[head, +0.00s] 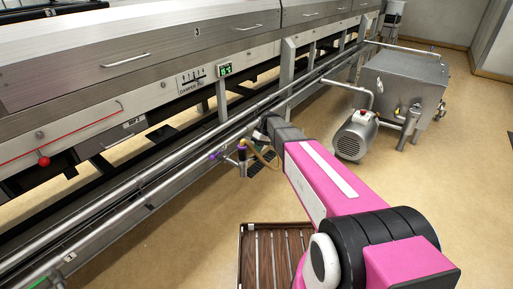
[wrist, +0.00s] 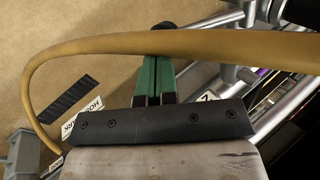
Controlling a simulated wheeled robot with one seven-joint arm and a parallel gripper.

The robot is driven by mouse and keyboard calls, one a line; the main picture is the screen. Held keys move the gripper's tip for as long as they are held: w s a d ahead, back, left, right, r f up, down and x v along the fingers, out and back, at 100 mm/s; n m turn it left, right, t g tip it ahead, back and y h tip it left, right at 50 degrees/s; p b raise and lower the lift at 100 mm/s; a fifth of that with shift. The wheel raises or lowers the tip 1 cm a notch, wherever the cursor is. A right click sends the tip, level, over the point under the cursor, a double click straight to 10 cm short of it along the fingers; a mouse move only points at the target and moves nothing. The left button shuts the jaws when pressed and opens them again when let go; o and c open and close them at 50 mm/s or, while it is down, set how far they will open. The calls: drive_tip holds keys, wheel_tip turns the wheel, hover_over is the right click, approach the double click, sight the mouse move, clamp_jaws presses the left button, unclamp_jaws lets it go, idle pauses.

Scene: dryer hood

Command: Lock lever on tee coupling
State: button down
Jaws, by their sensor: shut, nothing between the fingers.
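In the head view, small fittings with purple parts (head: 241,147) sit by the long steel pipes, just left of the end of my pink arm. They look like the tee coupling and its lever, but are too small to tell apart or to show the lever's position. In the wrist view, my gripper (wrist: 164,28) has its green fingers together with nothing between them. Its dark tips are close to the pipes at the upper right. A tan hose (wrist: 200,43) crosses in front of the fingers. No lever is clearly visible in the wrist view.
The long steel dryer hood (head: 120,70) and pipes (head: 160,180) run along the left. A motor (head: 355,136) and steel tank (head: 405,80) stand at the right. A slatted wooden pallet (head: 262,262) lies in front. Open floor lies right of my arm.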

sight(256, 156)
drive_tip(key=shift+s+a+f, duration=0.15)
drive_tip(key=shift+s+f, duration=0.1)
drive_tip(key=shift+f, duration=0.55)
drive_tip(key=shift+s+a+f, duration=0.1)
drive_tip(key=shift+s+f, duration=0.1)
drive_tip(key=shift+f, duration=0.55)
drive_tip(key=shift+s+f, duration=0.1)
drive_tip(key=shift+f, duration=0.05)
drive_tip(key=w+d+r, duration=0.6)
drive_tip(key=w, duration=0.4)
drive_tip(key=shift+w+d+r, duration=0.3)
drive_tip(key=shift+w+d, duration=0.05)
drive_tip(key=shift+d, duration=0.05)
